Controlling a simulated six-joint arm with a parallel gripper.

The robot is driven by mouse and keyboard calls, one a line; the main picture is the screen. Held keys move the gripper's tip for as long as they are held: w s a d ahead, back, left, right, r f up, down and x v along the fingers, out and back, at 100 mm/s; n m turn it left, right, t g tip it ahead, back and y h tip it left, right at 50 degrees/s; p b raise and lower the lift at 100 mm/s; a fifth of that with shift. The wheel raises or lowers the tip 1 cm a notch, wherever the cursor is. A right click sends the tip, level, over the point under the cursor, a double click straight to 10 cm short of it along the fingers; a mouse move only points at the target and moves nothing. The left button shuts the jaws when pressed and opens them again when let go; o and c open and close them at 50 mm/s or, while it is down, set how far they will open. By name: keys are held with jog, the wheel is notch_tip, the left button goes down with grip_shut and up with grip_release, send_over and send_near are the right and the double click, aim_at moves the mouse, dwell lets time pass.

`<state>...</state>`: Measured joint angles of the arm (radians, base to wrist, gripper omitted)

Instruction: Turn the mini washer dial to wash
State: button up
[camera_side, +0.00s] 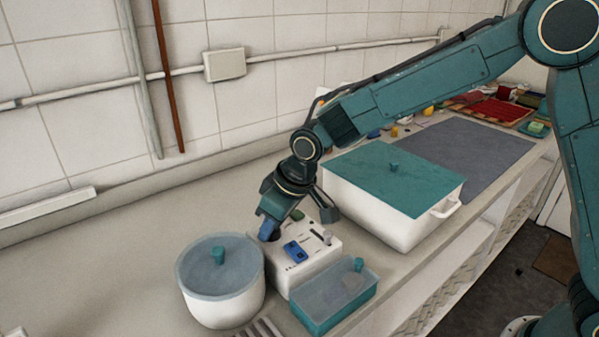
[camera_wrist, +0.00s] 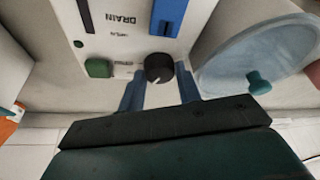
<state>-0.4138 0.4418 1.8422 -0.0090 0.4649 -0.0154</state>
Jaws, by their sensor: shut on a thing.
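The mini washer (camera_side: 303,268) is a small white box on the counter, with a blue part on its face. In the wrist view its white panel (camera_wrist: 108,48) shows the word DRAIN, a blue slider (camera_wrist: 168,18), a green button (camera_wrist: 98,68) and a black round dial (camera_wrist: 159,66). A pale pointer mark shows on the dial's lower part; the small labels are too blurred to read. My gripper (camera_side: 268,229) is at the washer's back left top. Its blue fingers (camera_wrist: 159,80) stand on either side of the dial, shut on it. In the side view the dial is hidden by my gripper.
A round white pot with a grey-blue lid (camera_side: 217,252) stands close left of the washer. A teal tray with a clear top (camera_side: 335,297) sits in front. A large white pot with a teal lid (camera_side: 393,178) stands to the right. The counter behind left is clear.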

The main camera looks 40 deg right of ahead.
jog(key=shift+a+m+t+h, duration=0.15)
jog(key=shift+m+h, duration=0.2)
jog(key=shift+m, duration=0.6)
jog(key=shift+m+t+h, duration=0.15)
jog(key=shift+m+h, duration=0.2)
jog(key=shift+m, duration=0.6)
jog(key=o, duration=1)
jog(key=shift+c, duration=0.2)
jog(key=shift+r, duration=0.1)
jog(key=v, duration=1.3)
jog(key=shift+r, duration=0.35)
jog(key=shift+s, duration=0.1)
